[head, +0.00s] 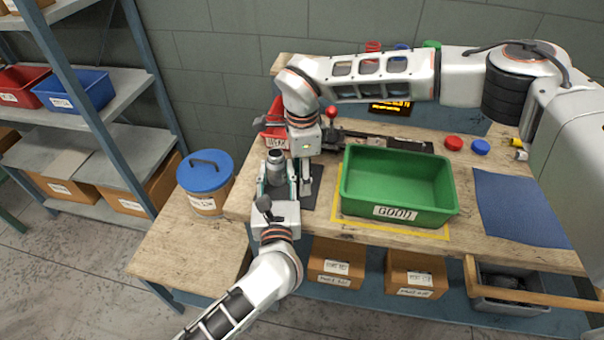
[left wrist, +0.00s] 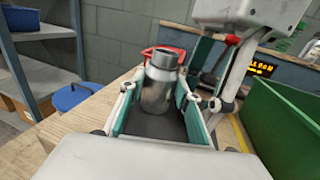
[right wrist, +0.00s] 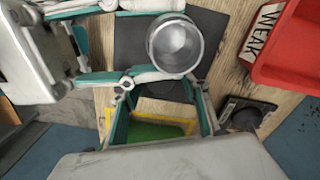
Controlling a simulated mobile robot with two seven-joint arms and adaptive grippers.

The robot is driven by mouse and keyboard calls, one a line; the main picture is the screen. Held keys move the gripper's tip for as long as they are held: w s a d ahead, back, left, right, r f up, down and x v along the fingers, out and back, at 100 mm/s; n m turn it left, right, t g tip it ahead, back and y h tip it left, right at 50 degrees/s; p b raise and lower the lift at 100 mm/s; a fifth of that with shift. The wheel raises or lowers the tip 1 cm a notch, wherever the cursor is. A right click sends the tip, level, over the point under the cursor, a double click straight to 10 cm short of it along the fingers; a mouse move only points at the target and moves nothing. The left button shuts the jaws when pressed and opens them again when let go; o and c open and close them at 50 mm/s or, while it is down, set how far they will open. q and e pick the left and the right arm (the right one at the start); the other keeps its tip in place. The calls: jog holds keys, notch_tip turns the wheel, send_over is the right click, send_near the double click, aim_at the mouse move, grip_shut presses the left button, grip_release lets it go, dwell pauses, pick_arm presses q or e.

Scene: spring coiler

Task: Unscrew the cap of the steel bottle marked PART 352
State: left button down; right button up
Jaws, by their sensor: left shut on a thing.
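A steel bottle (head: 275,172) stands upright on a dark mat (head: 315,197) near the bench's left end. My left gripper (head: 276,187) is shut on its body. In the left wrist view the bottle (left wrist: 160,92) sits between both fingers, its narrower grey top (left wrist: 163,58) clear above them. The right wrist view shows the bottle's round top (right wrist: 174,46) from above. I cannot tell the cap's seam, and no PART 352 marking is readable. My right gripper (right wrist: 163,108) is open and empty, pointing down just right of the bottle in the head view.
A green GOOD bin (head: 398,212) stands close to the right, inside a yellow outline. A red WEAK bin (right wrist: 290,45) lies behind the bottle. A blue-lidded bucket (head: 205,180) is at left. Red and blue discs (head: 480,147) and a blue mat (head: 520,210) lie farther right.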

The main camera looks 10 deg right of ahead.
pick_arm(q)
jog(key=c, duration=1.4)
grip_release()
pick_arm(e)
notch_tip(320, 180, up, 12)
jog(key=shift+r, duration=0.15)
pick_arm(q)
jog(key=s, duration=1.2)
jog(key=shift+a, duration=0.3)
